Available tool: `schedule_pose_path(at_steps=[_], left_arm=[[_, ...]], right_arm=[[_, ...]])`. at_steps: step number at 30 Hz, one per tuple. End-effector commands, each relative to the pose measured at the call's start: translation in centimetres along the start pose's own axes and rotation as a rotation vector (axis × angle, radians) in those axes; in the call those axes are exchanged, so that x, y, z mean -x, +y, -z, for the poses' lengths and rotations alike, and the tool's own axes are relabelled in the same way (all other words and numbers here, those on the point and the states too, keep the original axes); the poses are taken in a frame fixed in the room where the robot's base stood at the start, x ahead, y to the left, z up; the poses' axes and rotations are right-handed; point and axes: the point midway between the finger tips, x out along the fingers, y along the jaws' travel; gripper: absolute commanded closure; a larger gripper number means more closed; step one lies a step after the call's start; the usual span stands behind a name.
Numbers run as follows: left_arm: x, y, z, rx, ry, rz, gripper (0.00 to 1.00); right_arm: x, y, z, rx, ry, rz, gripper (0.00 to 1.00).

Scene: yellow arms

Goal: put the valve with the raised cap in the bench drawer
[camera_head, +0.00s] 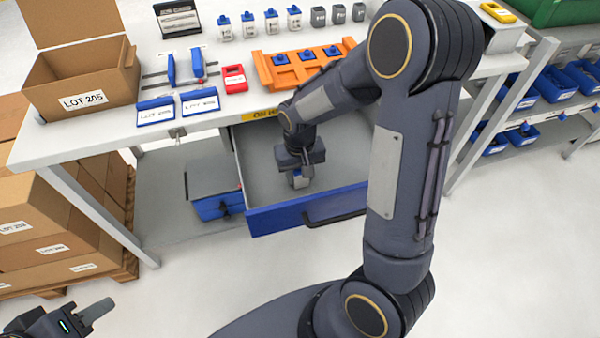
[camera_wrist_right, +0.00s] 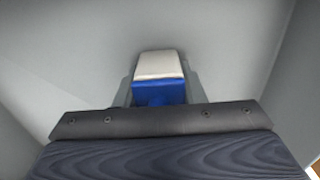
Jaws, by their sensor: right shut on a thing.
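The bench drawer (camera_head: 262,220) is pulled open under the bench, with a grey inside and a blue front. My right gripper (camera_head: 299,177) points down inside the drawer, shut on a valve (camera_head: 299,182) with a pale body. In the right wrist view the valve (camera_wrist_right: 158,66) shows a whitish part and a blue part, in front of the grey drawer inside. Whether its cap is raised is hidden, and I cannot tell if it touches the drawer bottom. My left gripper (camera_head: 97,311) is at the lower left, away from the bench; its opening is unclear.
Several white valves with blue caps (camera_head: 248,26) and grey blocks (camera_head: 338,14) stand at the back of the bench (camera_head: 110,135). An orange rack (camera_head: 285,75), blue fixture (camera_head: 185,68) and red item (camera_head: 233,79) stand nearer. An open carton (camera_head: 85,85) is at left.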

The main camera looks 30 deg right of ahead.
Motion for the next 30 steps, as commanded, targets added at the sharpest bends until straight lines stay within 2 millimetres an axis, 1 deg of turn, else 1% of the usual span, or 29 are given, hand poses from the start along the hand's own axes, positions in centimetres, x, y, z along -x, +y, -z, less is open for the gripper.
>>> schedule_pose_path(at_steps=[4,8,9,13,20,23,26,30], left_arm=[[0.0,0.0,0.0,0.0,0.0,0.0,0.64],[-0.3,-0.1,-0.2,0.0,0.0,0.0,0.64],[-0.2,-0.1,-0.1,0.0,0.0,0.0,0.64],[-0.2,-0.1,-0.1,0.0,0.0,0.0,0.64],[-0.2,-0.1,-0.1,0.0,0.0,0.0,0.64],[0.1,0.1,0.1,0.0,0.0,0.0,0.64],[0.2,0.1,0.1,0.0,0.0,0.0,0.64],[0.7,0.3,0.3,0.0,0.0,0.0,0.64]], right_arm=[[0.0,0.0,0.0,0.0,0.001,0.0,0.88],[-0.4,0.0,0.0,0.0,0.0,0.0,0.88],[-0.3,0.0,0.0,0.0,0.001,0.0,0.59],[-0.2,0.0,0.0,0.0,0.0,0.0,0.42],[-0.2,0.0,0.0,0.0,0.001,0.0,0.42],[0.2,0.0,0.0,0.0,0.001,0.0,0.42],[1.2,0.0,0.1,0.001,0.005,0.002,0.42],[4.0,0.0,0.1,0.001,0.007,0.003,0.42]])
